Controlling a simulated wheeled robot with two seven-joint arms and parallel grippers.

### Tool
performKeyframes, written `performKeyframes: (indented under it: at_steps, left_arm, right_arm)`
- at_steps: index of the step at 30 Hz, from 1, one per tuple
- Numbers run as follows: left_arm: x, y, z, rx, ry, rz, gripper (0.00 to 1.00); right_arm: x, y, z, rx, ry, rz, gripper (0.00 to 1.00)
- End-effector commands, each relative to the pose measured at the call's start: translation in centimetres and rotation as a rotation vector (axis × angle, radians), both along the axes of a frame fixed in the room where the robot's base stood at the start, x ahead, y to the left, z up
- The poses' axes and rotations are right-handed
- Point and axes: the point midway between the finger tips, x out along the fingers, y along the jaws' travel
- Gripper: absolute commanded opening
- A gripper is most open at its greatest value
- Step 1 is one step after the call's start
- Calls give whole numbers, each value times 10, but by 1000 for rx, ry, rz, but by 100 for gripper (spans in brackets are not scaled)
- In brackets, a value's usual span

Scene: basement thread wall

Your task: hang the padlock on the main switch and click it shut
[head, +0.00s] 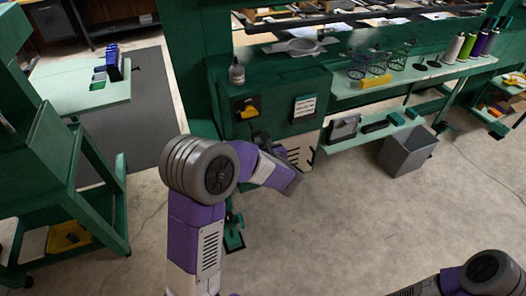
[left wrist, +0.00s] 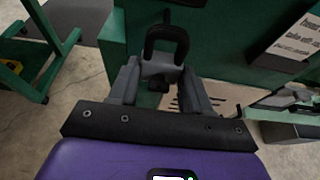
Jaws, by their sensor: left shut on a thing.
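The main switch (head: 247,109), a yellow handle on a dark plate, sits on the front of the green cabinet in the head view. The padlock (left wrist: 165,42) has a dark shackle pointing up and a grey body between my left fingers. My left gripper (left wrist: 160,78) is shut on the padlock's body. In the head view my left gripper (head: 259,137) is just below and slightly right of the switch, partly hidden by my own wrist. The shackle looks closed or nearly so; I cannot tell if it latches. In the wrist view a dark part (left wrist: 186,3) shows above the shackle.
A white notice (head: 305,107) is right of the switch. A bottle (head: 237,73) stands on the cabinet. A grey bin (head: 407,150) and a pale shelf with thread spools (head: 453,48) lie to the right. A green cart (head: 85,190) stands left. Open floor lies in front.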

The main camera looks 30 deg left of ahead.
Motion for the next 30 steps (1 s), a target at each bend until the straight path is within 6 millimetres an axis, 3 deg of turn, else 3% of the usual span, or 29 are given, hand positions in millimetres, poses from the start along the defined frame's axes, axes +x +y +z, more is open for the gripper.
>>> performKeyframes:
  at_steps: [18, 30]
  left_arm:
    - [38, 44, -3, 0, -1, -2, 18]
    - [40, 46, -11, 0, -1, -2, 18]
  right_arm:
    - [0, 0, 6, 0, 0, 0, 43]
    - [0, 0, -3, 0, 0, 0, 43]
